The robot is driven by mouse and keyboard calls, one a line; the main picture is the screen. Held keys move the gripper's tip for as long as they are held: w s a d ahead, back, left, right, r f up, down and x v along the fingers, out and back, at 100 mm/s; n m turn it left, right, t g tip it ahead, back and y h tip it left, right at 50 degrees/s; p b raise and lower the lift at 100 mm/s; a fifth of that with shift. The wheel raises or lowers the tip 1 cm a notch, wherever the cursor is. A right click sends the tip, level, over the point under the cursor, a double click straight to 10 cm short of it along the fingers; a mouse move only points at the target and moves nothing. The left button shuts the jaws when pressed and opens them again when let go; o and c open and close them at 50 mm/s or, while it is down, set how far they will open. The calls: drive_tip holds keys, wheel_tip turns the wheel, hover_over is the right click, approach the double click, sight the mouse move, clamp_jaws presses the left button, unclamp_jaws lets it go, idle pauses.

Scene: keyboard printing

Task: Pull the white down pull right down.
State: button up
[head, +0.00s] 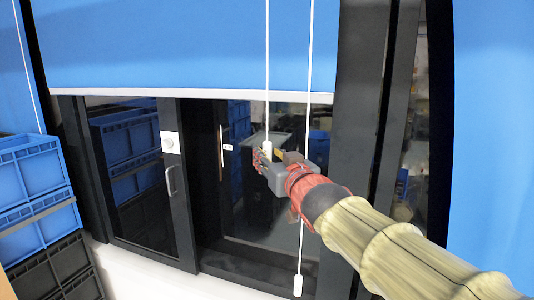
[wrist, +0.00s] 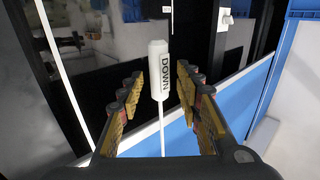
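The white down pull (wrist: 158,72) is a small tube marked DOWN. In the wrist view it hangs on its thin cord between the tips of my gripper (wrist: 158,82). My gripper's two yellow-padded fingers are open, with a gap visible on each side of the pull. In the head view the pull (head: 267,146) shows at the fingers of my gripper (head: 262,158), in front of the dark door. The blue blind (head: 180,45) is partly lowered; its pale bottom bar (head: 210,94) is above my gripper.
A second white pull (head: 298,286) hangs lower on its own cord, which passes close by my gripper. That cord also shows in the wrist view (wrist: 62,75). Blue crates (head: 30,180) are stacked at the left. A dark post (head: 360,90) stands to the right.

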drive_tip(key=shift+x, duration=1)
drive_tip(key=shift+r, duration=0.1)
drive_tip(key=shift+c, duration=1.2)
clamp_jaws()
